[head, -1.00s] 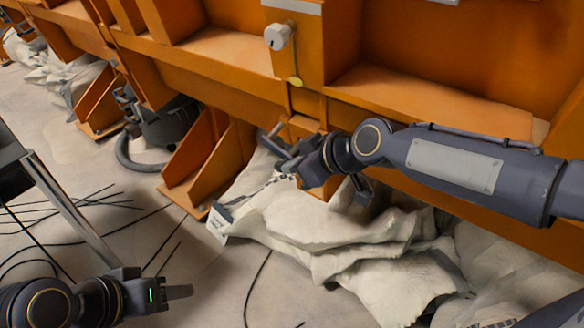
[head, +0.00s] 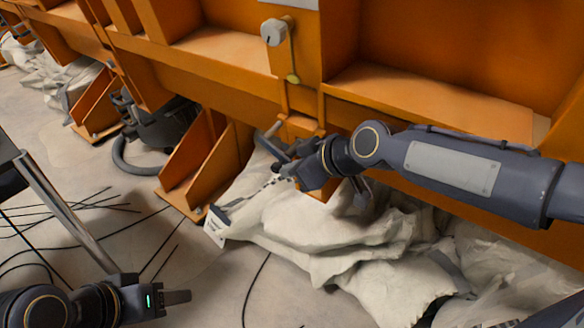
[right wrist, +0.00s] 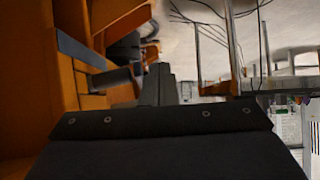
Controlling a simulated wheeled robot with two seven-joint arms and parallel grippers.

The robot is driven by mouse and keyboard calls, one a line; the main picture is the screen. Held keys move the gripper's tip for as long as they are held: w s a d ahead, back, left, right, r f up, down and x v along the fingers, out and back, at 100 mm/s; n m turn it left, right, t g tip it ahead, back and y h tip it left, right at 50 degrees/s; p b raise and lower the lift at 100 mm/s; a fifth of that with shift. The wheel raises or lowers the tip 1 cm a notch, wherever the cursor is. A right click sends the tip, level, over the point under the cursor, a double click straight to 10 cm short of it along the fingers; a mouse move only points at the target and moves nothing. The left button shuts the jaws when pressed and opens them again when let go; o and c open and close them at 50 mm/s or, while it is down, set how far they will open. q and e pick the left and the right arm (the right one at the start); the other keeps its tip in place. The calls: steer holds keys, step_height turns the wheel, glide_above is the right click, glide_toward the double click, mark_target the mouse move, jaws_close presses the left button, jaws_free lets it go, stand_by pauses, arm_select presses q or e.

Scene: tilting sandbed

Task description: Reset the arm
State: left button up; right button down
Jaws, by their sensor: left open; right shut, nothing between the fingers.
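My right arm comes in from the right in the head view, in front of the orange sandbed frame (head: 410,98). Its gripper (head: 282,167) is shut and empty, pointing left. It is close to a grey bar-shaped handle (head: 270,143) on the frame; I cannot tell whether they touch. In the right wrist view the shut fingers (right wrist: 160,84) are at the centre, with the grey handle (right wrist: 116,76) just left of them. My left gripper (head: 188,297) is low at the left over the floor, open and empty; the gap between its fingers is hidden by the viewing angle.
White crumpled sacks (head: 330,235) lie below my right arm against the frame. Black cables (head: 75,210) lie on the floor at the left beside a metal leg (head: 65,210).

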steer(key=p+v, duration=0.1)
steer(key=v, duration=0.6)
steer(key=s+d+f+m+h, duration=0.2)
steer(key=s+d+f+m, duration=0.35)
steer(key=s+d, duration=0.35)
steer(key=s+d+f+m+h, duration=0.2)
steer(key=s+d+f+m, duration=0.35)
steer(key=s, duration=0.55)
step_height(320, 180, up, 33)
steer(key=d+m+p, duration=0.1)
steer(key=p, duration=3.1)
steer(key=shift+m, duration=0.4)
steer(key=shift+f, duration=0.15)
